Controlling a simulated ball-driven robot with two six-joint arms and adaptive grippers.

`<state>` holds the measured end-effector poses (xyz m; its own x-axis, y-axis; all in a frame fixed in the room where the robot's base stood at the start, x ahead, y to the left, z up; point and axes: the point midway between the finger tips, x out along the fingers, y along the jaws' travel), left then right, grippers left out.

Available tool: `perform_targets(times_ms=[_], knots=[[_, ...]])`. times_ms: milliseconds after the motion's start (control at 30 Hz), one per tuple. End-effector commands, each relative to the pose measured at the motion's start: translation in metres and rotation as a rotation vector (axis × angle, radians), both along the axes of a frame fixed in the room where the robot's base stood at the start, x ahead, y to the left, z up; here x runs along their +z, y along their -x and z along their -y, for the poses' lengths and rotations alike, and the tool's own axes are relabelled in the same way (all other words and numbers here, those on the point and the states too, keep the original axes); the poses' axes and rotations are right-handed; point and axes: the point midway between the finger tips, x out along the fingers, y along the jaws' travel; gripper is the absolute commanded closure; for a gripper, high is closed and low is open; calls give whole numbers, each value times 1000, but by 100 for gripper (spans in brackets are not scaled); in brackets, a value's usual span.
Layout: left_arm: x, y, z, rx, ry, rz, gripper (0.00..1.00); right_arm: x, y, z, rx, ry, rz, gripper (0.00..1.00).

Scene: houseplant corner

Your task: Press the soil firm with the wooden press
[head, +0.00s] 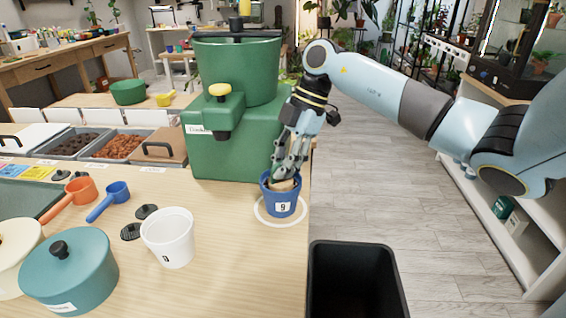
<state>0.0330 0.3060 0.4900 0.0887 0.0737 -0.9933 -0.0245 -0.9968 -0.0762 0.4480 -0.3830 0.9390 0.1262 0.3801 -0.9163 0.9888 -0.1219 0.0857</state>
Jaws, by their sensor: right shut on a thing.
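A blue pot (281,202) with a white number label stands on a white ring (262,217) marked on the table, near its right edge. My right gripper (287,176) points down into the mouth of the pot. It is shut on the wooden press (285,185), a pale wooden piece partly hidden by the fingers and the pot rim. The soil inside the pot is hidden. My left gripper is not in view.
A green dispenser (231,140) stands right behind the pot. A white pot (168,240), a teal lidded pot (70,270), and orange (80,189) and blue scoops (115,193) stand to the left. A black bin (352,252) is beyond the table's right edge.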

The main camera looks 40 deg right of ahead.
Motion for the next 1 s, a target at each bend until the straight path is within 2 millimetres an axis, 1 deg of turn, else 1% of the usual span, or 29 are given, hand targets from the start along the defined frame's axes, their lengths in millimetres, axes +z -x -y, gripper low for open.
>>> perform_targets(times_ms=[333,467,1000], knots=[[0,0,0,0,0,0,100,0,0,0,0,0,1,100],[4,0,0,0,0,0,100,4,0,0,-1,0,2,100],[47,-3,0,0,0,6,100,52,-1,0,-1,0,3,100]])
